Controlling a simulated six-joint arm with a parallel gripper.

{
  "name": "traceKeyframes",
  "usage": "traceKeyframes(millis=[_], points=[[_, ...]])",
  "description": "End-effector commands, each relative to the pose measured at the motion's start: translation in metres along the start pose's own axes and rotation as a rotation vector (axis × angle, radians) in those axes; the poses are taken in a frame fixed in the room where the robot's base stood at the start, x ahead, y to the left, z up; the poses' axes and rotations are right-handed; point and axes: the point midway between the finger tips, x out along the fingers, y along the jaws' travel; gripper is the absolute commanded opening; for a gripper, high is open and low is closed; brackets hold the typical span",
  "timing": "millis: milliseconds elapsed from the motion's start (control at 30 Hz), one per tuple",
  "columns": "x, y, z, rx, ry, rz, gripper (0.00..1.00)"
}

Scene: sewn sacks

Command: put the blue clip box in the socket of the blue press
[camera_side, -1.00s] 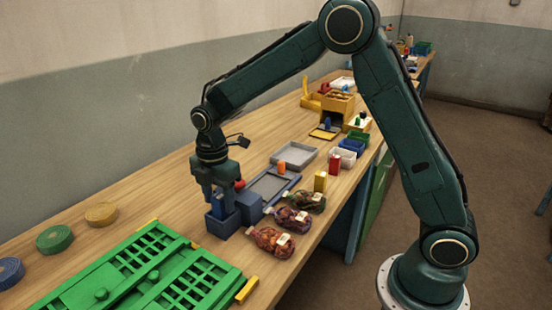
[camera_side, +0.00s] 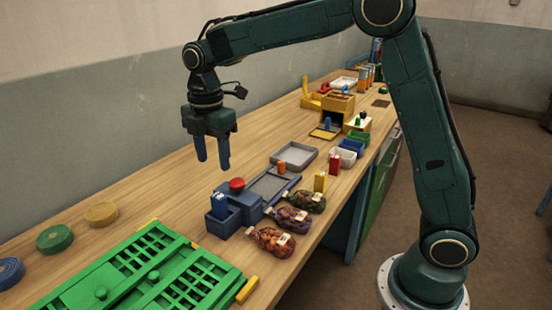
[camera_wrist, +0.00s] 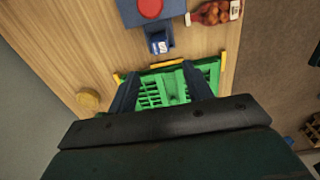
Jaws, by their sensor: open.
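The blue press (camera_side: 243,206) with its red button (camera_side: 237,184) stands on the bench. Its small open-topped socket (camera_side: 223,227) is at its near left end. The blue clip box (camera_side: 219,206) stands upright in the socket, its top showing above the rim; its lower part is hidden. In the wrist view the clip box (camera_wrist: 158,43) shows with a pale label, beside the press (camera_wrist: 130,12). My gripper (camera_side: 212,168) is open and empty, fingers pointing down, in the air above the clip box and apart from it. Its fingers show in the wrist view (camera_wrist: 162,92).
Several filled sacks (camera_side: 271,240) lie right of the press. A green slotted panel (camera_side: 140,272) lies in front. A grey tray (camera_side: 293,158), yellow box (camera_side: 320,182) and red box (camera_side: 335,163) stand farther back. Tape rolls (camera_side: 54,238) lie at left.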

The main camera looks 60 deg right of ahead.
Motion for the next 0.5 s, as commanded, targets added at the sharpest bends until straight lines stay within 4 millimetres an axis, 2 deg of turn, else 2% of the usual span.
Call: traceKeyframes(millis=[167, 500], points=[[-0.0062, -0.0003, 0.0, 0.0, 0.0, 0.0, 0.5], [-0.0062, -0.0003, 0.0, 0.0, 0.0, 0.0, 0.5]])
